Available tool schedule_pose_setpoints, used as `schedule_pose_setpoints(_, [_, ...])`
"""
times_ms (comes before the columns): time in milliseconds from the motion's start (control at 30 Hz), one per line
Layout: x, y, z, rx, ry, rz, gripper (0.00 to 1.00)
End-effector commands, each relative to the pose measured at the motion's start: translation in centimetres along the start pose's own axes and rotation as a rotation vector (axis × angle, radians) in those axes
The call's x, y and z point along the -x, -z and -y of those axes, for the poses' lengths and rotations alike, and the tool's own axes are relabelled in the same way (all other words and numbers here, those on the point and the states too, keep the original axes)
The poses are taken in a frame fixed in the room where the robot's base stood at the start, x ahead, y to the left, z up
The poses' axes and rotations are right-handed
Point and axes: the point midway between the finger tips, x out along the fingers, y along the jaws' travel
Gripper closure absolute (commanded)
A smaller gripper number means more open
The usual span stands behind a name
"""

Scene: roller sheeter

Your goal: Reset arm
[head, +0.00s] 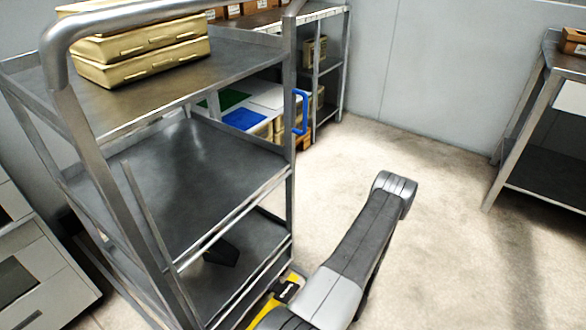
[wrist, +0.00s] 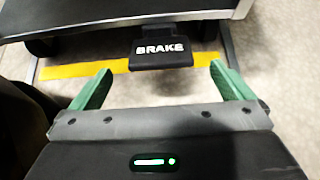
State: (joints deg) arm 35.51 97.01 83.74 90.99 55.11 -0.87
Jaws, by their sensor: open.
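My gripper (wrist: 160,70) is open in the wrist view, with its two green fingers spread wide and nothing between them. A black pedal marked BRAKE (wrist: 163,48) lies just past the fingertips, between them in the picture. I cannot tell whether the fingers touch it. A yellow strip (wrist: 85,71) runs behind the pedal. In the head view my grey arm reaches up from the bottom middle, right of the metal cart (head: 225,190), and my gripper is not seen there.
The cart has several shelves, and yellowish packs (head: 140,50) lie on its top one. A rack (head: 342,60) with boxes stands behind it. A metal table (head: 522,115) stands at the right. The floor (head: 450,240) between cart and table is clear.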

Motion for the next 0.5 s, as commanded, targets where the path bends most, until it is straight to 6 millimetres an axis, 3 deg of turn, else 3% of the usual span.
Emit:
schedule_pose_setpoints(300, [-6.2, 0.2, -0.1, 0.003, -0.003, 0.000, 0.00])
schedule_pose_setpoints(500, [-8.6, 0.1, 0.0, 0.002, -0.001, 0.001, 0.00])
